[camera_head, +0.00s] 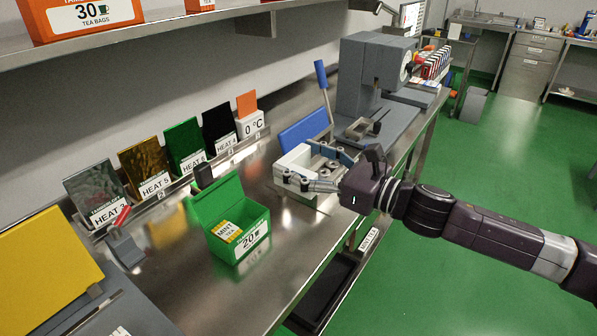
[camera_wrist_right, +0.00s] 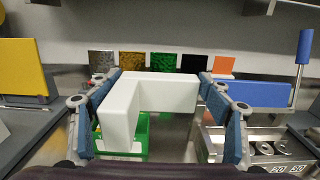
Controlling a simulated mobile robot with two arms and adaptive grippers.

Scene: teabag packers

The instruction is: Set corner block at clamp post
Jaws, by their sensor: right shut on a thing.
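My right gripper (camera_head: 318,168) reaches in from the right over the metal bench. It is shut on a white L-shaped corner block (camera_wrist_right: 150,82), with a blue-padded finger on each side in the right wrist view. In the head view the block (camera_head: 294,158) is partly hidden by the fingers. A grey clamp-like post with a red handle (camera_head: 123,245) stands at the left of the bench, apart from the gripper. I cannot tell whether it is the named clamp post. My left gripper is not in view.
An open green tea box (camera_head: 236,238) stands left of the gripper. A metal fixture with round parts (camera_wrist_right: 262,150) and a blue panel (camera_head: 303,131) are close by. A grey press (camera_head: 365,75) stands behind. Bare bench lies around the green box.

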